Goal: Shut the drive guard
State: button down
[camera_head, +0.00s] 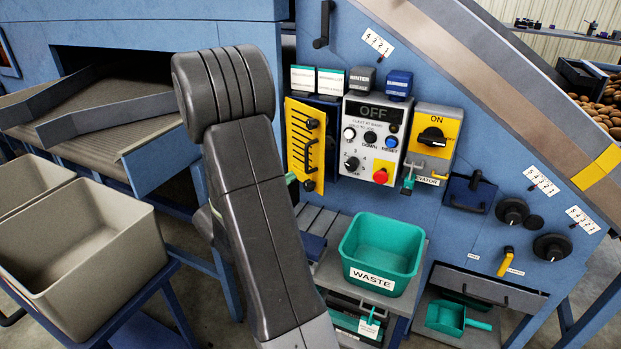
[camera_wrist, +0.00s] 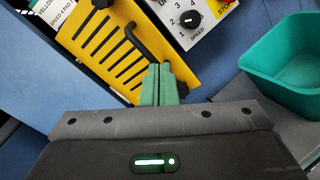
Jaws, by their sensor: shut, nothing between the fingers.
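The drive guard (camera_head: 304,160) appears to be the yellow slotted panel with a black handle, left of the control box in the head view. It seems to stand a little out from the blue machine face, with a dark edge behind its upper right side; how far it is open is hard to tell. It also fills the upper middle of the wrist view (camera_wrist: 104,50). My gripper (camera_wrist: 160,72) has its green fingers shut and empty, in front of the guard's lower right part by the handle's lower end. I cannot tell whether they touch. My arm mostly hides the gripper in the head view.
The control box (camera_head: 373,140) with dials and a red button is just right of the guard. A yellow ON switch (camera_head: 434,130) is further right. A green waste bin (camera_head: 383,256) stands below on a shelf. Beige crates (camera_head: 85,250) stand at the left.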

notch_tip(320, 180, down, 2)
jog(key=a+m+h+b, duration=0.1)
jog(key=a+m+b, duration=0.1)
jog(key=m, duration=0.6)
jog(key=m+g, duration=0.2)
jog(key=m, duration=0.2)
send_near(322, 169)
jog(key=shift+h, duration=0.3)
jog(key=x, duration=0.6)
jog(key=shift+w+d+f, duration=0.15)
jog(key=shift+w+f, duration=0.05)
jog(key=shift+w, duration=0.2)
jog(key=shift+t, duration=0.3)
